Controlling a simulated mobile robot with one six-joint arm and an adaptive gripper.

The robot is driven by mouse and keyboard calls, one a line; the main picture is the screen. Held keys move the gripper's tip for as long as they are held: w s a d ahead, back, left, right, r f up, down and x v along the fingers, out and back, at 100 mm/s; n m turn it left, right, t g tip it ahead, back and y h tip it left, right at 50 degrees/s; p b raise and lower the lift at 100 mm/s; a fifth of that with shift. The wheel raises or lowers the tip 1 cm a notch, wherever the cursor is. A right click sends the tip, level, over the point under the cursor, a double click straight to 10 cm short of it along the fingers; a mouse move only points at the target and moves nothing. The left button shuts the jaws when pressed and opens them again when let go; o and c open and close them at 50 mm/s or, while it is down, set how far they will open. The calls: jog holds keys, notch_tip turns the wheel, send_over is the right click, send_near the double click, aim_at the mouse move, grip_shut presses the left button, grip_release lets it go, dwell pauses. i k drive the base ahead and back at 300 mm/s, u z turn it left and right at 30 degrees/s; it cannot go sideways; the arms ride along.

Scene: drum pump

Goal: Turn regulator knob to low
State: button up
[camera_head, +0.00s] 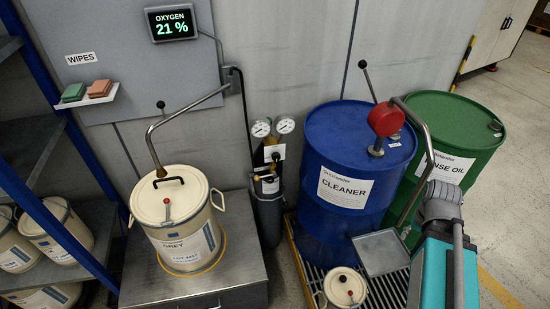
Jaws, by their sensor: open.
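The pressure regulator sits on top of a dark gas cylinder (268,215) against the wall in the middle of the head view. It has two round white gauges, a left one (261,129) and a right one (285,125). A small dark knob (276,157) seems to show below the gauges, by a white label. It is too small for me to read its setting. Part of my arm (430,265), teal and grey, shows at the lower right, in front of the drums. My gripper's fingers are not visible.
A blue CLEANER drum (325,215) with a red-headed pump (385,120) stands right of the cylinder. A green drum (470,120) is behind it. A cream GREY pail (165,205) stands on a metal bench (235,275) at left. A small lidded pail (344,288) is in front.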

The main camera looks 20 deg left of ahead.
aim_at(276, 156)
jog(key=u, duration=0.05)
jog(key=k, duration=1.55)
jog(key=u, duration=1.15)
jog(key=i, duration=1)
